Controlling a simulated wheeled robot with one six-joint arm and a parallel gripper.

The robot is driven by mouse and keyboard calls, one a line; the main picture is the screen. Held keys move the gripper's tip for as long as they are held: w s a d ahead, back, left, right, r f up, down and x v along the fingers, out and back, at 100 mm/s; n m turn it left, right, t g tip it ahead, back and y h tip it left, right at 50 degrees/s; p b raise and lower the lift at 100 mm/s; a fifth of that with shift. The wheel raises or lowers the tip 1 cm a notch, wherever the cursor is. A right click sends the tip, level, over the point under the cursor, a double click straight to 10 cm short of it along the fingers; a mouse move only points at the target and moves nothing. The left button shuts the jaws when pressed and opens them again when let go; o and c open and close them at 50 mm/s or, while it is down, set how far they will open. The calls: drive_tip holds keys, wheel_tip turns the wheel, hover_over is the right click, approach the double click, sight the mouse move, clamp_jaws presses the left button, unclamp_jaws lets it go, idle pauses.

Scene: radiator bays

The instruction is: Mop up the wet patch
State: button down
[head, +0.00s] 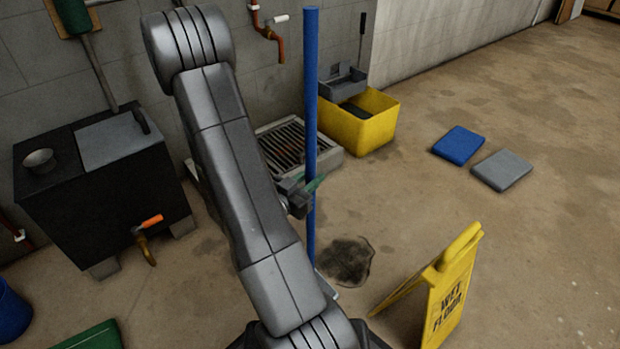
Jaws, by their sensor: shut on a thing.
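The wet patch (346,261) is a dark, irregular stain on the concrete floor, right of my arm and left of the yellow sign. The mop's long blue handle (311,90) stands nearly upright just left of the patch. My gripper (308,190) is shut on the lower part of this handle. A small pale piece shows at the handle's foot, near the left edge of the patch. The rest of the mop's lower end is hidden behind my arm, so I cannot tell whether it touches the floor.
A yellow wet-floor sign (448,295) stands close to the patch at right. A yellow bucket (360,125) with a grey wringer and a floor grate (290,145) are behind. Blue (459,145) and grey (501,170) pads lie right. A dark tank (100,190) stands left.

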drive_tip(key=s+d+f+b+x, duration=0.1)
drive_tip(key=x, duration=1.1)
drive_tip(key=s+d+f+x, duration=0.1)
drive_tip(key=s+d+x, duration=0.1)
drive_tip(key=x, duration=1.1)
drive_tip(key=s+d+f+b+x, duration=0.1)
drive_tip(key=d+f+x, duration=0.1)
drive_tip(key=x, duration=1)
drive_tip(key=shift+s+d+b, duration=0.2)
drive_tip(key=shift+d+b, duration=0.1)
drive_tip(key=shift+d, duration=0.1)
drive_tip(key=shift+f+b, duration=0.35)
drive_tip(key=shift+f, duration=0.05)
